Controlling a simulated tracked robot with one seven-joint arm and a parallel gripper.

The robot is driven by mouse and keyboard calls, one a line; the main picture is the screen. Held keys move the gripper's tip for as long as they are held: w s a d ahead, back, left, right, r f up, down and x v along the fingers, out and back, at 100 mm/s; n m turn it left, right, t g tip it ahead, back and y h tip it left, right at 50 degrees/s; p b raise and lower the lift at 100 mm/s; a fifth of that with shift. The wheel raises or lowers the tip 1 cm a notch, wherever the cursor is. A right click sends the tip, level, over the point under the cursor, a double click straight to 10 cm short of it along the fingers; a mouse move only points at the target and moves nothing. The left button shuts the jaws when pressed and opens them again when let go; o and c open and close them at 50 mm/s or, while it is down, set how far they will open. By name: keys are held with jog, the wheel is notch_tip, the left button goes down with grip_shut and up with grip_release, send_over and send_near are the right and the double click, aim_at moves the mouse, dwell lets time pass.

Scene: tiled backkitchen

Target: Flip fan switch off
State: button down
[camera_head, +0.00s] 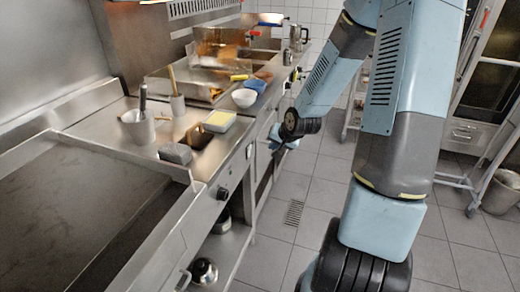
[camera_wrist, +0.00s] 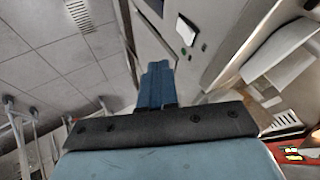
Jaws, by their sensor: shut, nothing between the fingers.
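My gripper (camera_head: 279,141) is shut and empty, held beside the front face of the steel counter (camera_head: 262,128) in the head view. In the wrist view its blue fingers (camera_wrist: 157,72) are together and point toward a pale panel (camera_wrist: 220,30). I cannot tell for sure whether this is the fan switch.
A round knob (camera_head: 222,193) is on the nearer counter front. A yellow-filled tray (camera_head: 219,121), a white bowl (camera_head: 244,97) and a grey block (camera_head: 175,153) stand on the counter. The tiled floor (camera_head: 318,196) beside the counter is free. A rack and bin (camera_head: 502,192) stand at right.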

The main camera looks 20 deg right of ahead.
aim_at(250, 152)
jog(key=w+a+f, duration=0.4)
jog(key=w+f, duration=0.3)
jog(key=w, duration=0.1)
jog(key=shift+w+a, duration=0.2)
jog(key=shift+a, duration=0.2)
dwell(0.3)
jog(key=shift+d+f, duration=0.1)
jog(key=shift+w, duration=0.1)
